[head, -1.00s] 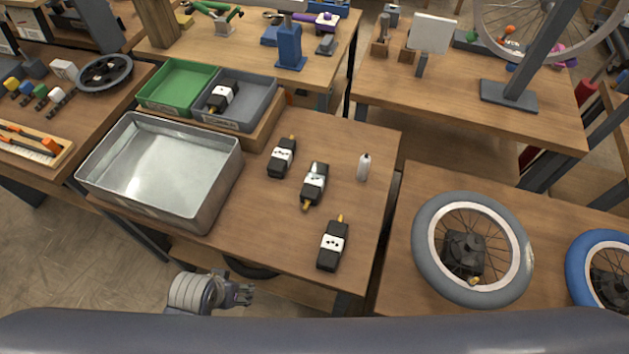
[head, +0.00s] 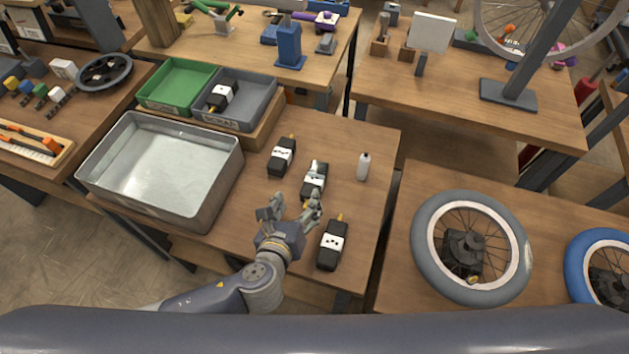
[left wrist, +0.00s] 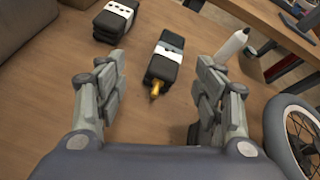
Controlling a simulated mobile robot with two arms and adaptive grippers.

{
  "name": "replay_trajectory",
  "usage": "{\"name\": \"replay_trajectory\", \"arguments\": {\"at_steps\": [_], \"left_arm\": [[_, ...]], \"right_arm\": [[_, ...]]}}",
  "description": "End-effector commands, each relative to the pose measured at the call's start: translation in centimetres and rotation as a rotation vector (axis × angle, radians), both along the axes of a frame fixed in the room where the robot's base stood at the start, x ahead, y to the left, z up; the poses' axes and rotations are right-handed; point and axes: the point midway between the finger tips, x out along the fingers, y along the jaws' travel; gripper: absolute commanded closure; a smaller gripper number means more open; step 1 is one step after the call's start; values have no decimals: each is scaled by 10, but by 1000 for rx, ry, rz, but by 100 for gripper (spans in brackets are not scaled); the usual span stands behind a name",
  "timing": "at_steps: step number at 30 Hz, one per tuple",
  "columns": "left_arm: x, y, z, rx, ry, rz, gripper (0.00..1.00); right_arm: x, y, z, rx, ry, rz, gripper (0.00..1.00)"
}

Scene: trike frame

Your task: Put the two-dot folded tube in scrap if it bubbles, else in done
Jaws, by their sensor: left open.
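Three black folded tubes with white dotted bands and brass valves lie on the table: a back one (head: 282,155), a middle one (head: 315,178) and a front right one (head: 331,247). Their dots are too small to count surely. My left gripper (head: 292,208) is open and empty, just in front of the middle tube. In the left wrist view, that tube (left wrist: 165,64) lies ahead between the open fingers (left wrist: 160,95), its valve towards me; the back tube (left wrist: 115,20) is at upper left. A grey tray (head: 252,117), lettered like scrap, holds another tube (head: 222,95). A green tray (head: 180,72) is empty.
A large metal basin (head: 225,185) stands left of the tubes, seemingly with clear water. A white bottle (head: 363,167) stands right of the middle tube; it also shows in the left wrist view (left wrist: 232,46). A grey-tyred wheel (head: 420,245) lies on the right table.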

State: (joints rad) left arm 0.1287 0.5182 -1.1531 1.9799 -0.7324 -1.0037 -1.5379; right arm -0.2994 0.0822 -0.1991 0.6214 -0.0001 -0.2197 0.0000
Motion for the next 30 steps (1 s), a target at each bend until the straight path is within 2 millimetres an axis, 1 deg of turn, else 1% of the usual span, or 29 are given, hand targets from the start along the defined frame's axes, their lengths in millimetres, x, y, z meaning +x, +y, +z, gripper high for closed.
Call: {"name": "replay_trajectory", "arguments": {"at_steps": [1,3,7,15,18,23,30], "left_arm": [[1,-3,-3,89,-44,-70,38],[0,-6,-6,177,-86,-138,38],[3,-10,-11,257,-125,-199,38],[36,-21,-26,264,-128,-205,38],[44,-24,-29,261,-127,-204,38],[51,-26,-32,261,-125,-204,38],[78,-33,-39,261,-126,-203,38]], "right_arm": [[0,-1,0,-1,1,0,60],[0,-1,0,-1,1,0,60],[0,-1,0,-1,2,0,60],[-1,0,0,-1,3,0,60],[-1,0,0,-1,3,0,60],[-1,0,0,-1,3,0,60],[-2,3,4,4,3,-1,60]]}}
